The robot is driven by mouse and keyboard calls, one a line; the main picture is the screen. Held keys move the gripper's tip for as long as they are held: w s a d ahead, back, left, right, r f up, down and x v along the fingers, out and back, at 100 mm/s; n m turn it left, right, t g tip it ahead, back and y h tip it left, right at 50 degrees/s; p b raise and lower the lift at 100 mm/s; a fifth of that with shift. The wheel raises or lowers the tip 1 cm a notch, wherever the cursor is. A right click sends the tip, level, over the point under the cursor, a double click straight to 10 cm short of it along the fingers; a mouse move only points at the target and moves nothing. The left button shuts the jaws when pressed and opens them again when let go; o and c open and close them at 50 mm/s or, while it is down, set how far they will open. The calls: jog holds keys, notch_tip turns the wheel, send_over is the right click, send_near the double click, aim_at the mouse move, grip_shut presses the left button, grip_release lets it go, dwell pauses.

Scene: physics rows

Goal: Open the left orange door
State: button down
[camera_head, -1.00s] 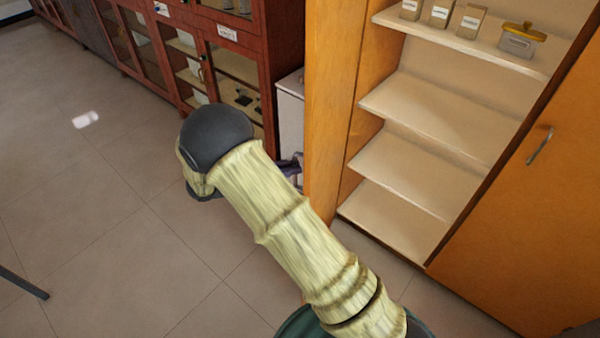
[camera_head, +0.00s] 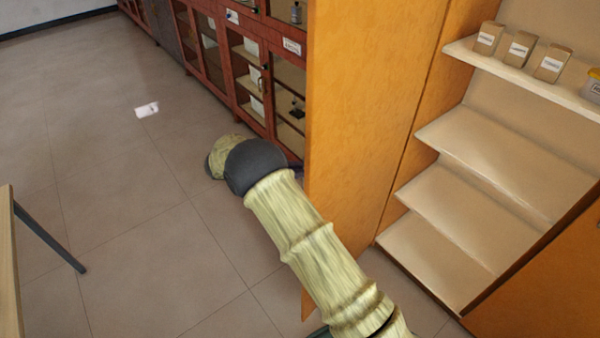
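The left orange door (camera_head: 355,110) stands open, swung outward from the cabinet. Its broad face is toward me and its free edge is at the left. Its handle does not show. My arm reaches up from the bottom of the view to the left of the door, and its dark joint is near the door's free edge. My gripper is hidden, apparently behind the door, so I cannot see its fingers or whether it touches the door.
The open cabinet shows pale shelves (camera_head: 483,190) with small labelled boxes (camera_head: 519,49) on top. An orange panel (camera_head: 560,285) is at the lower right. Red glass-fronted cabinets (camera_head: 245,80) line the back. A table edge (camera_head: 8,265) is at the left.

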jog(key=shift+w+d, duration=0.3)
jog(key=shift+d, duration=0.1)
jog(key=c, duration=1.8)
grip_release()
jog(key=o, duration=0.3)
jog(key=shift+w+d+f, duration=0.1)
jog(key=shift+w+d, duration=0.25)
jog(key=shift+w, duration=0.05)
jog(key=shift+a, duration=0.15)
jog(key=shift+s, duration=0.1)
